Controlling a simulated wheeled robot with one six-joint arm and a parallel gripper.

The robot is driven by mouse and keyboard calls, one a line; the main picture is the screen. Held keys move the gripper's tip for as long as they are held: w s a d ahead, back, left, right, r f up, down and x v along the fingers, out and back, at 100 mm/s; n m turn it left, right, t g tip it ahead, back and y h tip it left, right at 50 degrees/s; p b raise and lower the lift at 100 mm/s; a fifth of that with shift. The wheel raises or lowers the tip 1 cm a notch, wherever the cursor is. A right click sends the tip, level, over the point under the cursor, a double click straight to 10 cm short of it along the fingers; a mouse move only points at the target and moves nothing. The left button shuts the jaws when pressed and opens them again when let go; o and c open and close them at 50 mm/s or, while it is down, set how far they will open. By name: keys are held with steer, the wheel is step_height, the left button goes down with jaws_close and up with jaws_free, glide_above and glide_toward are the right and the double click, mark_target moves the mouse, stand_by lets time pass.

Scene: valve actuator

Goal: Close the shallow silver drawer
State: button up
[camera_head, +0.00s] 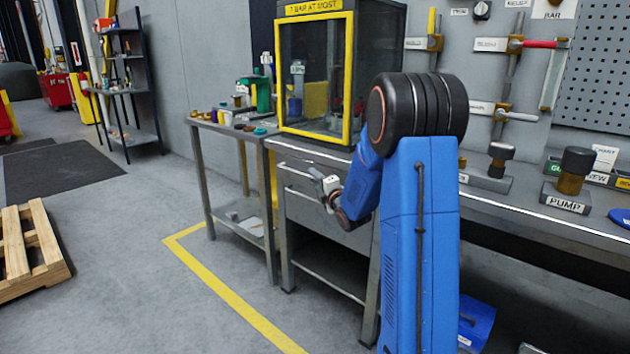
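The bench below the yellow-framed cabinet has silver-grey drawer fronts. The upper, shallow drawer (292,160) has a thin bar handle along its front. A deeper drawer front (305,212) with its own handle lies below it. How far the shallow drawer stands out is hard to tell from this angle. My gripper (318,176) is in front of the shallow drawer's right part, near handle height, and hides some of it. Its fingers point left and away. They are too small to show whether they are open or shut, or whether they touch the drawer.
A side table (205,122) with small parts stands left of the drawers. The cabinet (316,75) stands on the bench above. A wall panel with valves and a pump knob (577,163) is at the right. The floor left of the yellow line (232,298) is mostly clear; a wooden pallet (30,245) lies there.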

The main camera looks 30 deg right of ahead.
jaws_close()
steer(key=shift+d, duration=0.1)
steer(key=d, duration=0.2)
steer(key=w+d, duration=0.1)
steer(key=shift+w+d, duration=0.2)
steer(key=shift+d, duration=0.2)
jaws_free()
steer(key=shift+d, duration=0.1)
steer(key=shift+s, duration=0.1)
steer(key=s+f, duration=0.1)
steer(key=s, duration=1.6)
steer(key=shift+a+f, duration=0.2)
steer(key=shift+a, duration=0.15)
